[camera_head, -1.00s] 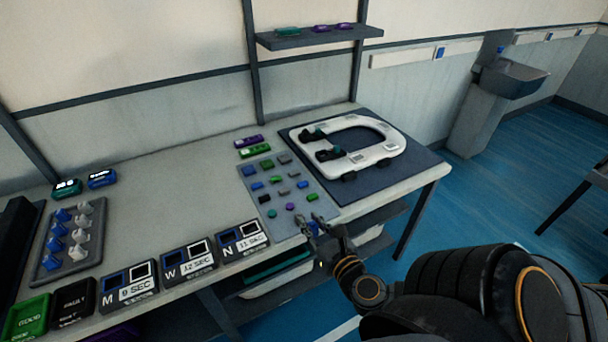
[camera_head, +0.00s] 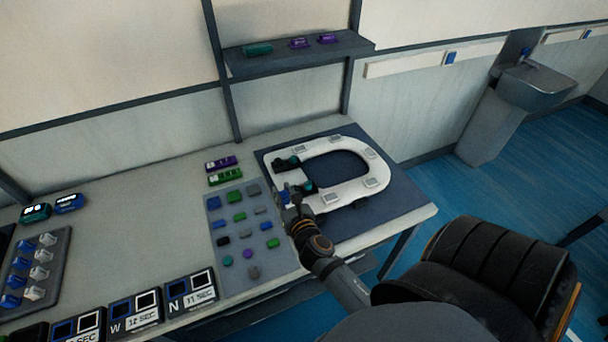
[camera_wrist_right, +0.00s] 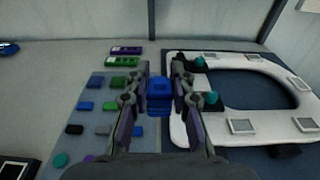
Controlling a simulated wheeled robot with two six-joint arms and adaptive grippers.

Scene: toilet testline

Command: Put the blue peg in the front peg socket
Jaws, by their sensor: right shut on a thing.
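My right gripper (camera_head: 292,196) is shut on a blue peg, which shows between the fingers in the right wrist view (camera_wrist_right: 159,94). It holds the peg above the bench, at the left side of the white toilet seat (camera_head: 372,184). Two dark fittings with teal parts sit on the seat's left ends. The rear fitting (camera_head: 287,162) is clear in the head view; the front fitting (camera_head: 308,188) is close beside the gripper and partly covered. In the right wrist view the front fitting's teal part (camera_wrist_right: 211,97) is just right of the right finger. My left gripper is out of view.
A grey mat (camera_head: 228,202) with several coloured pieces lies left of the gripper. Purple and green blocks (camera_head: 224,178) lie behind it. The seat rests on a dark blue board (camera_head: 400,202). A shelf (camera_head: 300,58) is above the back.

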